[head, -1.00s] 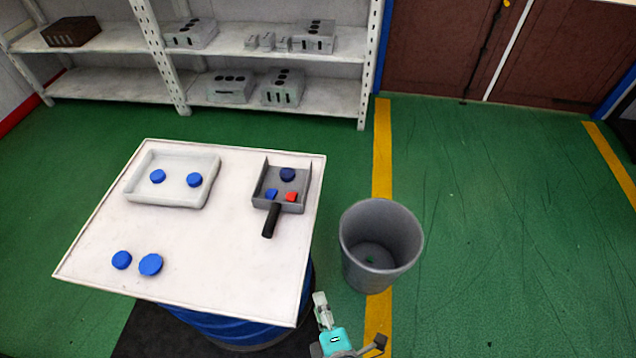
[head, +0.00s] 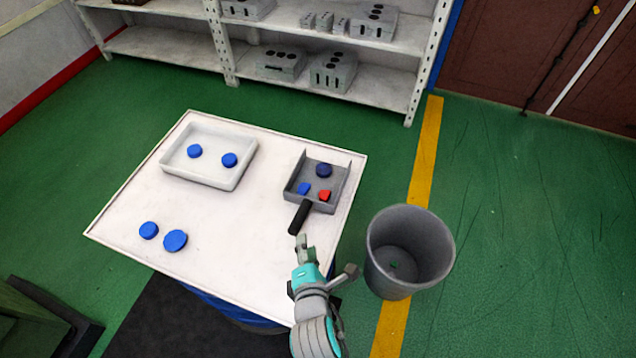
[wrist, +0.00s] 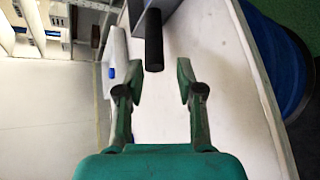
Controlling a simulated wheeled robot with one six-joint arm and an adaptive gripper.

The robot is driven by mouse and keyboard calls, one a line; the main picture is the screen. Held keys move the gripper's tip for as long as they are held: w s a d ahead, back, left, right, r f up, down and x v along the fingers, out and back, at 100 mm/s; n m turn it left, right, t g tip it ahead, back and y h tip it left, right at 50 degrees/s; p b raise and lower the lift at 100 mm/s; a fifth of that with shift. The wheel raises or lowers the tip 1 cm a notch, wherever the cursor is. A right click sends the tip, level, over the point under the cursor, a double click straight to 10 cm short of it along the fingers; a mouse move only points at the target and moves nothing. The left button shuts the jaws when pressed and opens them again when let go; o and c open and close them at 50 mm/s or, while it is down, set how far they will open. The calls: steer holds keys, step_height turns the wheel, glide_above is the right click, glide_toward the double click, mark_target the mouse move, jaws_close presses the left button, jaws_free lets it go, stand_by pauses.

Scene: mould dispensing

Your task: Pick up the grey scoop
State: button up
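The grey scoop (head: 336,189) lies on the right part of the white table (head: 230,240), its black handle (head: 300,217) pointing toward the front. In its pan are a dark blue disc (head: 323,170), a blue piece (head: 304,188) and a red piece (head: 324,196). My gripper (head: 302,244) is just in front of the handle's end. In the wrist view my gripper (wrist: 158,85) is open and empty, its fingers apart. The black handle (wrist: 153,40) shows beyond the fingertips, roughly between them, without visible contact.
A white tray (head: 238,180) with two blue discs stands at the table's back left. Two blue discs (head: 175,240) lie front left. A grey bin (head: 375,265) stands on the floor right of the table. Shelves (head: 380,92) are behind.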

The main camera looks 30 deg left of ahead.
mark_target(303, 219)
steer(key=x, duration=0.4)
steer(key=a+r+x, duration=0.1)
steer(key=x, duration=0.1)
steer(key=shift+w+a+f, duration=0.1)
steer(key=shift+f, duration=0.05)
steer(key=shift+x, duration=2.85)
steer(key=shift+w, duration=0.15)
jaws_close()
